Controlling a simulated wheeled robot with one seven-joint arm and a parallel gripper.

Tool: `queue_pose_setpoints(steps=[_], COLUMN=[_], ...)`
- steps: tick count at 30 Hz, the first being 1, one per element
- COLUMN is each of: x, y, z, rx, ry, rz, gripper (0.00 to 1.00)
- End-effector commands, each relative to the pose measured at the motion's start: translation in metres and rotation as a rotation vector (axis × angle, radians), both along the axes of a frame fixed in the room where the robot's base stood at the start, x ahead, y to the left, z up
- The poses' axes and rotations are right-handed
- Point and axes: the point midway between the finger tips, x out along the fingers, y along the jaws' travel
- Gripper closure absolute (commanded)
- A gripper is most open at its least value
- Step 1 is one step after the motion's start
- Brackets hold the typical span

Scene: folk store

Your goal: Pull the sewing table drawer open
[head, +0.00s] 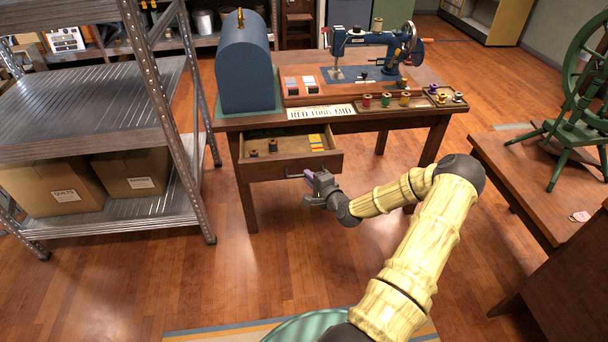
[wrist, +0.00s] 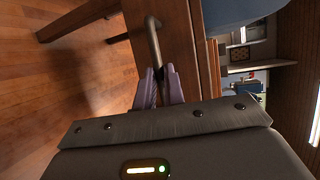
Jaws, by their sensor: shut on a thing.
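The sewing table (head: 348,121) stands ahead of me with a blue sewing machine (head: 372,42) on it. Its wooden drawer (head: 270,171) sticks out toward me, open, with spools and small coloured packets inside. My gripper (head: 311,177) is at the drawer front, at its right part. In the wrist view, the purple fingertips (wrist: 159,82) are closed around the lower end of the metal bar handle (wrist: 153,36) on the drawer front (wrist: 178,45). In the head view the gripper hides most of the handle.
A metal shelf (head: 100,95) with cardboard boxes (head: 131,172) stands close on the left. A wooden table (head: 525,172) with a green spinning wheel (head: 575,90) is at right. A blue domed case (head: 245,65) sits above the drawer. Open floor (head: 265,260) lies before the drawer.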

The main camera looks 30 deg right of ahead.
Motion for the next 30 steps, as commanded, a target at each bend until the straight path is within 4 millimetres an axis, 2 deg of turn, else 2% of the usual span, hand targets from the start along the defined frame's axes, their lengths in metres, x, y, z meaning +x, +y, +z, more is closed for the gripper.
queue_pose_setpoints(steps=[8,9,11,12,23,26,30], x=[0.000,0.000,0.000,0.000,-0.004,-0.014,-0.036], y=[0.001,0.001,0.001,0.001,0.000,0.000,-0.001], z=[-0.001,-0.001,-0.001,-0.001,0.001,0.003,0.007], rx=[0.002,0.002,0.002,0.002,0.001,0.001,0.002], ry=[0.002,0.003,0.002,0.002,0.001,0.002,0.003], rz=[0.003,0.003,0.003,0.003,0.001,0.000,-0.001], gripper=[1.00,0.82,0.70,0.68,0.68,0.68,0.68])
